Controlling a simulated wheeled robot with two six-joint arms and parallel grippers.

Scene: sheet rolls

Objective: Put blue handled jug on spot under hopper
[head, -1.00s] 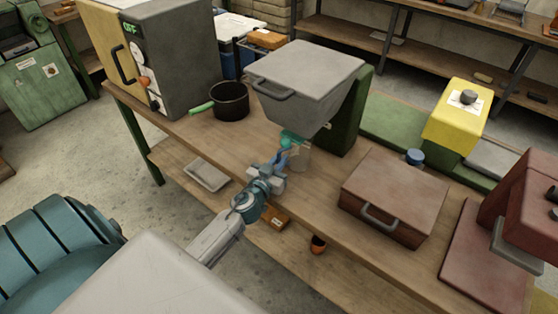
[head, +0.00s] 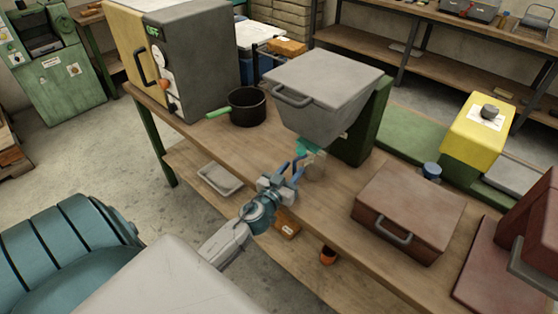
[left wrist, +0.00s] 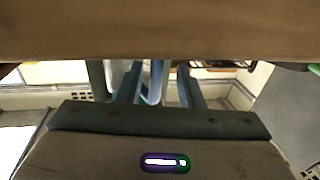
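The jug (head: 317,167) is a small, see-through vessel standing on the wooden bench, below the grey hopper (head: 322,90) and its teal spout (head: 308,147). The spot under it is hidden. My left gripper (head: 292,168) is at the jug's near left side, by the blue handle, with its two fingers apart. In the left wrist view the jug (left wrist: 155,78) shows as a pale shape with a bluish edge between the spread fingers (left wrist: 160,85). I cannot tell whether a finger touches the handle. My right gripper is not in view.
A black pot (head: 247,107) with a green handle and a grey oven (head: 185,60) stand left of the hopper. A brown case (head: 408,205) lies to the right on the bench (head: 225,135). A pale tray (head: 220,180) and orange items are on the lower shelf.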

